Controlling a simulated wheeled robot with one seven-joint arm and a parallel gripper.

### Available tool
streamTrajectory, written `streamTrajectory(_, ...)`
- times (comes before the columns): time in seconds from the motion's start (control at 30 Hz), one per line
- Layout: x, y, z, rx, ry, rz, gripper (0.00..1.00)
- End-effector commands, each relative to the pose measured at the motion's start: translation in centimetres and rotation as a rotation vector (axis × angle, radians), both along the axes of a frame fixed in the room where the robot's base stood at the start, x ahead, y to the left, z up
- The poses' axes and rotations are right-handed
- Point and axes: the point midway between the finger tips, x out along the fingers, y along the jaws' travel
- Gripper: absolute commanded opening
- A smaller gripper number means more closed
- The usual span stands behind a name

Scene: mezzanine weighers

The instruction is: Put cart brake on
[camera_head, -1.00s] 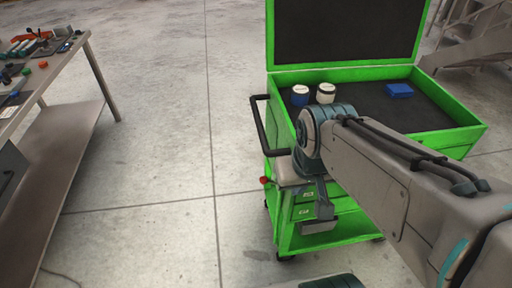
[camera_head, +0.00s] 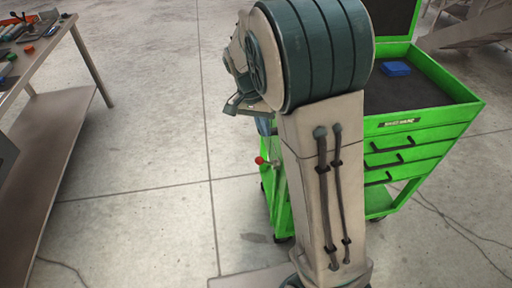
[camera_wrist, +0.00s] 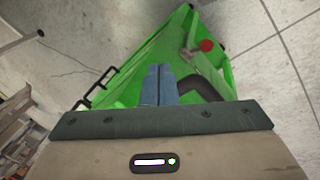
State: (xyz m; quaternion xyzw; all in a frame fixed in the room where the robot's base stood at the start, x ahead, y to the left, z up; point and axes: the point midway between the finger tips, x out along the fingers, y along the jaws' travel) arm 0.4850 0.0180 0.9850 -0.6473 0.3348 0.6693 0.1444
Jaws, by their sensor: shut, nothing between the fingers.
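The green cart (camera_head: 420,138) stands right of centre in the head view, its left part hidden behind my arm. The brake appears to be a lever with a red knob (camera_head: 260,160), low on the cart's left side. In the wrist view the red knob (camera_wrist: 207,45) shows beyond and right of my fingertips, apart from them. My gripper (camera_wrist: 160,68) is shut and empty, its two blue-grey fingers together over the green cart. In the head view my gripper (camera_head: 263,126) is partly hidden by my wrist, above the red knob.
A metal worktable (camera_head: 52,112) with tools stands at the left. A blue box (camera_head: 395,69) lies on the cart's dark top. A black handle (camera_wrist: 208,88) shows close to my fingers, partly hidden. The floor between table and cart is clear.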

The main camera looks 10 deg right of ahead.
Motion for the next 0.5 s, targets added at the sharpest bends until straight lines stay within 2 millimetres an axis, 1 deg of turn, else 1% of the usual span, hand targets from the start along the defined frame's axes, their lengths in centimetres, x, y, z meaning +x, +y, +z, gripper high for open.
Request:
streamTrajectory(0.03,1.2,0.5,-1.5,-0.047,0.011,-0.031,0.0)
streamTrajectory(0.2,4.5,1.8,-4.9,-0.196,0.0,-0.15,0.0)
streamTrajectory(0.5,8.5,4.4,-10.0,-0.434,-0.083,-0.281,0.0)
